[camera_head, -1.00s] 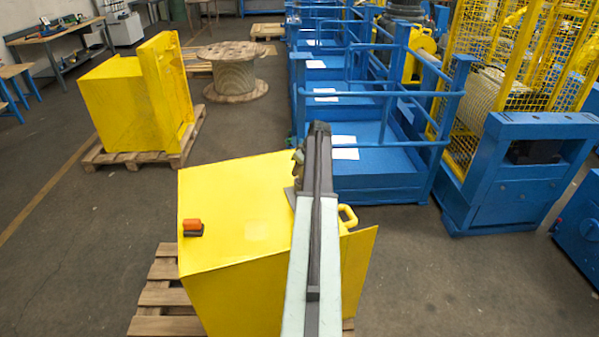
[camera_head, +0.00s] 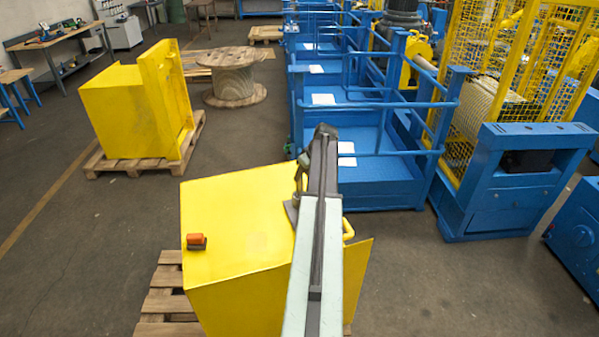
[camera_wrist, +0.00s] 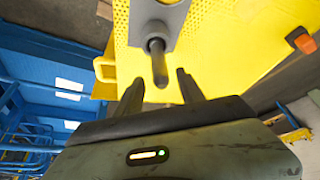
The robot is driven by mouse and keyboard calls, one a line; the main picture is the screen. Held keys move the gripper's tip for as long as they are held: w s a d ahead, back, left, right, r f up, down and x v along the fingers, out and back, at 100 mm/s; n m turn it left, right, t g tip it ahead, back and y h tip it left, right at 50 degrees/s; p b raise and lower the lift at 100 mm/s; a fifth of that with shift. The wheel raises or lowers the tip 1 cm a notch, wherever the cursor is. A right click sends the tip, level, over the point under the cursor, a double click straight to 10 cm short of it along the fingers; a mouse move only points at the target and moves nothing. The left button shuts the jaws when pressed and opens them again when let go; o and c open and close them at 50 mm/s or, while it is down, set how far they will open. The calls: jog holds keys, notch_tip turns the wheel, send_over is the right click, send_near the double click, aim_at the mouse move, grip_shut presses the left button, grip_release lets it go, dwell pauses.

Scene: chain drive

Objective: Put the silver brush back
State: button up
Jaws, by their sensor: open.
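A grey plate-like thing (camera_wrist: 160,18) with a dark round rod (camera_wrist: 158,62) lies against the yellow box in the wrist view. It may be the silver brush; I cannot tell, as no bristles show. Its grey part also shows beside my arm in the head view (camera_head: 291,211). My gripper (camera_wrist: 161,79) is open, its two fingers pointing toward the rod, with the rod's end seen between the fingertips. I cannot tell whether they touch. In the head view my arm hides most of this area.
The yellow box (camera_head: 235,225) stands on a wooden pallet (camera_head: 160,300). A small orange-and-dark object (camera_head: 196,241) lies on its top, left. A yellow handle (camera_head: 348,229) is on its right side. Blue railed platforms (camera_head: 375,180) stand behind; open floor (camera_head: 80,240) lies left.

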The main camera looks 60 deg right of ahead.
jog(key=p+v, duration=0.1)
jog(key=v, duration=0.2)
jog(key=shift+s+r+p, duration=0.2)
jog(key=shift+r+p, duration=0.15)
jog(key=shift+p, duration=0.05)
jog(key=shift+f, duration=0.1)
jog(key=w+a+g+y, duration=0.1)
jog(key=w+a, duration=0.4)
jog(key=a, duration=0.5)
jog(key=w+a+f+n, duration=0.1)
jog(key=w+a, duration=0.4)
jog(key=a, duration=0.4)
jog(key=w+a+g+y, duration=0.1)
jog(key=w+a, duration=0.4)
jog(key=a, duration=0.5)
jog(key=s+a+n+g, duration=0.1)
jog(key=a, duration=1.9)
jog(key=s+a+f+g, duration=0.1)
jog(key=s+a, duration=0.1)
jog(key=a, duration=1.8)
jog(key=shift+s+n+g+h, duration=0.35)
jog(key=shift+n+g+h, duration=0.05)
jog(key=shift+f, duration=0.1)
